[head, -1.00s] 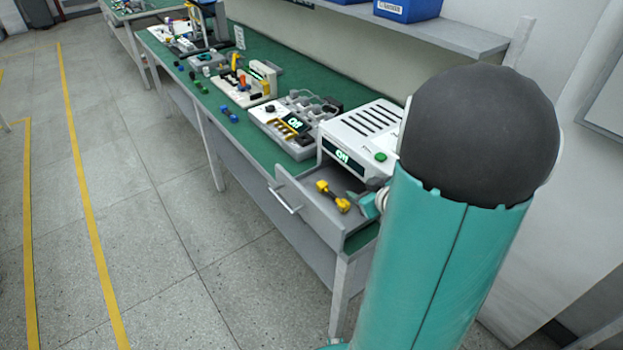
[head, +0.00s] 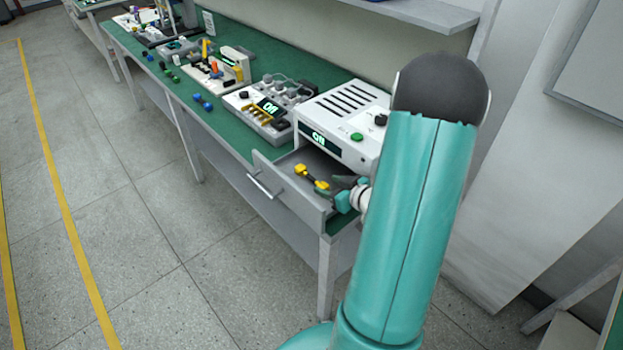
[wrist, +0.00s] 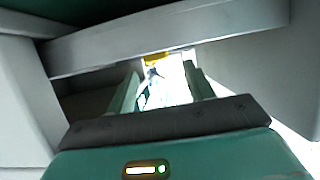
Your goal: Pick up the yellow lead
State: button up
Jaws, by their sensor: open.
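The yellow lead (head: 300,170), with yellow ends and a darker middle, lies in the open grey drawer (head: 277,190) under the white unit. My gripper (head: 338,186) is over the drawer at the lead's right end, partly overlapping it in the head view. In the wrist view, my gripper (wrist: 161,72) is open, with its two fingers apart. A small yellow part of the lead (wrist: 155,58) shows just past the fingertips, between them. Most of the lead is hidden there, and I cannot tell whether the fingers touch it.
The white unit (head: 345,120) with a lit display and green button stands directly behind the drawer. A grey tester (head: 265,115) and several small parts are farther along the green bench (head: 215,130). Drawer walls are close around my gripper. The floor to the left is clear.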

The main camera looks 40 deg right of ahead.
aim_at(321, 183)
jog(key=x, duration=0.5)
jog(key=shift+s+d+f, duration=0.1)
jog(key=shift+s+f, duration=0.05)
jog(key=shift+f, duration=0.15)
grip_shut()
jog(key=shift+r, duration=0.1)
